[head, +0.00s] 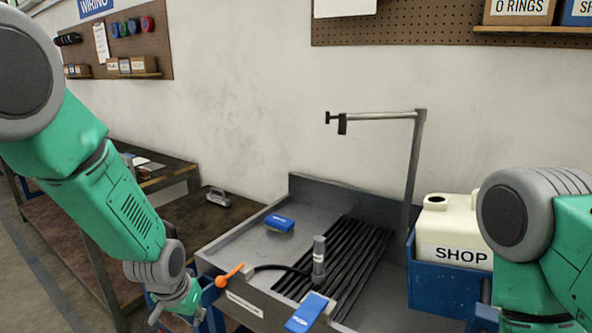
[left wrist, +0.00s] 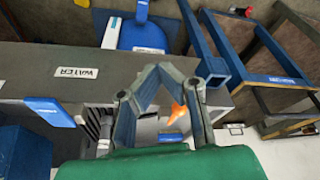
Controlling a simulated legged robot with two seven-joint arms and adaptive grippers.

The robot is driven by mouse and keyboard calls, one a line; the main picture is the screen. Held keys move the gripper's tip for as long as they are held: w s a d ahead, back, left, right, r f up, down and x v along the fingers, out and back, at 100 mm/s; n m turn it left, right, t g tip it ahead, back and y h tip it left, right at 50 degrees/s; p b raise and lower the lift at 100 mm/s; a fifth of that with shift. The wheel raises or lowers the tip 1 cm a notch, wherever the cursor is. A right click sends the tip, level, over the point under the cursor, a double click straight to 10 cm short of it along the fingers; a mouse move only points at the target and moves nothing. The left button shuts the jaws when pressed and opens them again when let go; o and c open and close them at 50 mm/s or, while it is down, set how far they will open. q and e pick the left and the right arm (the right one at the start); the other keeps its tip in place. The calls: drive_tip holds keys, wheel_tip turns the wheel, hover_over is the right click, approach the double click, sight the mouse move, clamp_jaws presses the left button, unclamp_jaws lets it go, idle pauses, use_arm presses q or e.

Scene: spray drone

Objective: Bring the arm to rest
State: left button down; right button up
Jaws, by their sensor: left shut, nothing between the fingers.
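My left arm comes in from the left in the head view, bent downward. My left gripper (head: 176,312) hangs in front of the left end of the grey sink bench (head: 232,250). In the left wrist view its two fingers meet at the tips (left wrist: 158,70), and the gripper is shut and empty. My right arm shows at the right edge of the head view, and its gripper is out of the picture.
An orange-tipped nozzle (head: 229,275) sits at the bench's left edge, close to my left gripper. A white SHOP jug (head: 452,230) stands at right.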

use_arm(q)
drive_tip(key=s+a+f+g+b, duration=0.1)
drive_tip(key=s+a+f+b, duration=0.15)
drive_tip(key=s+f, duration=0.7)
drive_tip(key=s+a+f+g+b, duration=0.1)
drive_tip(key=s+a+f+b, duration=0.15)
drive_tip(key=s+f, duration=0.7)
drive_tip(key=s+a+f+n+b, duration=0.1)
drive_tip(key=s+f+b, duration=0.2)
drive_tip(key=s, duration=1.2)
drive_tip(key=shift+s+a+f+g+y+b, duration=0.15)
drive_tip(key=shift+a+f+g+y+b, duration=0.2)
drive_tip(key=shift+f, duration=0.35)
